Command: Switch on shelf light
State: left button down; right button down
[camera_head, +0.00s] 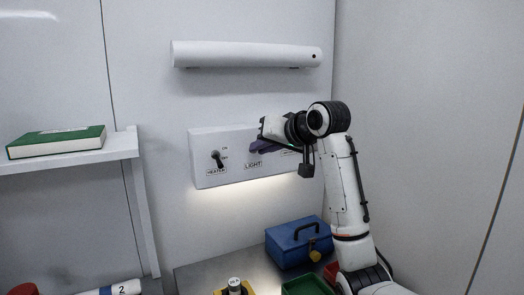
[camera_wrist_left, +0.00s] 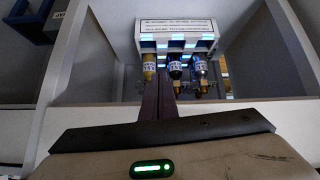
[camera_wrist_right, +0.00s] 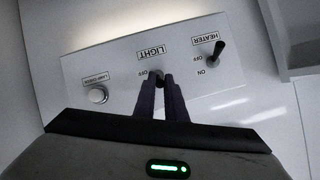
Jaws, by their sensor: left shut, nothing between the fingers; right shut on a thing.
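A white switch panel (camera_head: 207,160) is fixed to the back wall. It carries a HEATER switch (camera_head: 217,158) with a dark lever and a LIGHT label (camera_head: 253,165). My right gripper (camera_head: 255,147) is at the LIGHT switch. The right wrist view shows its dark fingers shut on the small LIGHT switch lever (camera_wrist_right: 158,75), which they mostly hide. The word OFF shows beside it. A long white lamp housing (camera_head: 245,55) is mounted above the panel. My left gripper (camera_wrist_left: 159,82) is shut and empty before a rack of bottles; it is outside the head view.
A round button (camera_wrist_right: 97,95) is on the panel's other end. A blue box (camera_head: 290,245) with a padlock stands below on the bench. A green book (camera_head: 57,142) lies on the left shelf (camera_head: 110,150). The bottle rack (camera_wrist_left: 177,42) faces my left gripper. Light falls on the wall beneath the panel.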

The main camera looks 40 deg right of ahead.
jog(key=shift+d+r+g, duration=0.15)
jog(key=shift+g, duration=0.15)
dwell(0.4)
jog(key=c, duration=1.8)
grip_release()
jog(key=shift+c, duration=0.2)
jog(key=b+v, duration=0.1)
jog(key=v, duration=0.9)
jog(key=shift+s, duration=0.1)
